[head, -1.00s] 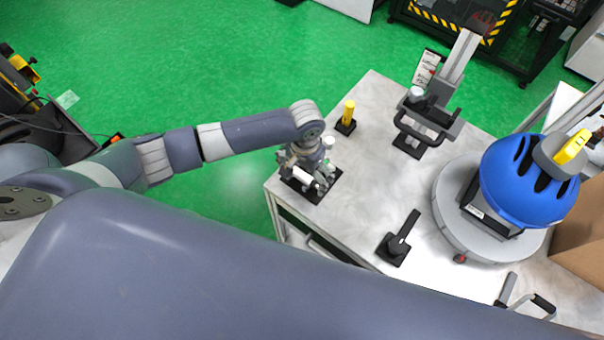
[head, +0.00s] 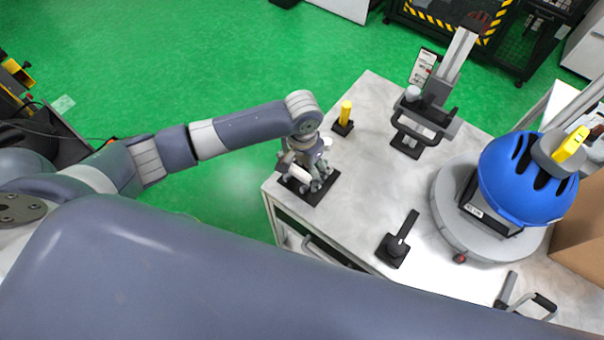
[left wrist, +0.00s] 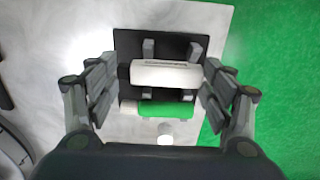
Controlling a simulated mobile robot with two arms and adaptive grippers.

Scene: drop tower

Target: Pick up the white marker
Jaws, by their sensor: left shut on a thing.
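The white marker (left wrist: 167,73) lies crosswise between the fingers of my left gripper (left wrist: 160,84) in the left wrist view. In the head view the white marker (head: 299,172) shows as a short white piece at my left gripper (head: 308,172). My left gripper is shut on it at the table's near left corner. A black holder (left wrist: 124,78) with grey prongs is behind the marker in the left wrist view, and the gripper partly hides this holder (head: 307,198) in the head view. I cannot tell whether marker and holder touch. My right gripper is not in view.
On the table (head: 360,215), a yellow peg (head: 346,108) stands close behind the gripper. A grey and black press-like device (head: 430,115), a black lever (head: 397,245) and a blue dome (head: 520,180) are farther right. Bare tabletop lies between them.

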